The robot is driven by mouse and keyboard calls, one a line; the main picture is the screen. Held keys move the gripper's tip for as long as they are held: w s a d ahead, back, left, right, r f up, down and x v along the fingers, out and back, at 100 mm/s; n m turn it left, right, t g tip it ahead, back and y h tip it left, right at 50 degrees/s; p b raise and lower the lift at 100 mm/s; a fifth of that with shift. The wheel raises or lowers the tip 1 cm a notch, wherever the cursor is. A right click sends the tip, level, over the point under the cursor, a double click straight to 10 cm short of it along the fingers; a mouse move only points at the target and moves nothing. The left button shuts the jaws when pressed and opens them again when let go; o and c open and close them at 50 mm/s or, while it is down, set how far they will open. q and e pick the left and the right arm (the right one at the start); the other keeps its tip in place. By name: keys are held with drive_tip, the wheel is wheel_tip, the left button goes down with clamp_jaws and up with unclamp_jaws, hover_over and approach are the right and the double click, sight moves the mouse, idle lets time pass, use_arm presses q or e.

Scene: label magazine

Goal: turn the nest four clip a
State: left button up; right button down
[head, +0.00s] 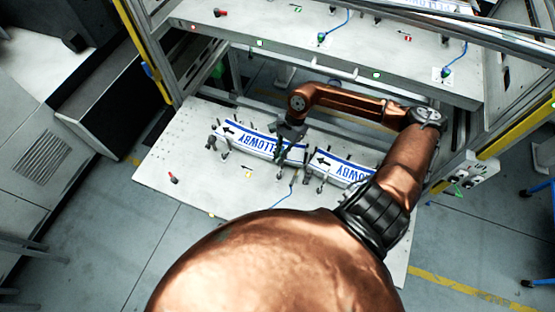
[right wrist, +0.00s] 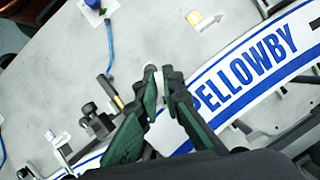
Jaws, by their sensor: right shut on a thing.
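My right gripper (head: 290,152) reaches down over the lower table, at the right end of the left-hand label strip (head: 258,141). In the right wrist view its two green fingers (right wrist: 160,78) close together at the tips on a small pale piece, which I take to be the clip's lever. The fingers hide most of that clip, and I cannot read which nest it belongs to. The white and blue PELLOWBY strip (right wrist: 245,72) passes right beside and beneath the fingers. Another dark clip (right wrist: 95,120) stands left of the fingers. My left gripper is not in view.
A second label strip (head: 342,167) lies to the right on the lower table (head: 165,165). A blue cord (right wrist: 110,45), a small arrow tag (right wrist: 207,22) and a red-handled piece (head: 173,178) are on the table. An upper shelf (head: 270,40) and yellow posts frame the station.

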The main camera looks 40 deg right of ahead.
drive_tip(key=n+b, duration=0.1)
drive_tip(key=b, duration=0.1)
drive_tip(key=n+g+b, duration=0.1)
drive_tip(key=n+b, duration=0.1)
drive_tip(key=shift+s+f+n, duration=0.2)
drive_tip(key=shift+f+n, duration=0.1)
use_arm(q)
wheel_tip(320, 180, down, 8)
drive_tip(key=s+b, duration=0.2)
drive_tip(key=b, duration=0.1)
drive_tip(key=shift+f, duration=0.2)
use_arm(e)
drive_tip(key=shift+s+d+r+n+g+h, duration=0.15)
drive_tip(key=shift+n+g+h, duration=0.15)
drive_tip(key=shift+n, duration=0.35)
drive_tip(key=shift+a+r+n+g+h, duration=0.1)
drive_tip(key=shift+n+g+h, duration=0.15)
drive_tip(key=shift+n, duration=0.4)
drive_tip(key=c, duration=2.1)
unclamp_jaws()
drive_tip(key=shift+d, duration=0.1)
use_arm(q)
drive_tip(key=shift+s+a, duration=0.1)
use_arm(e)
drive_tip(key=shift+r, duration=0.15)
drive_tip(key=v, duration=1.2)
drive_tip(key=shift+d, duration=0.1)
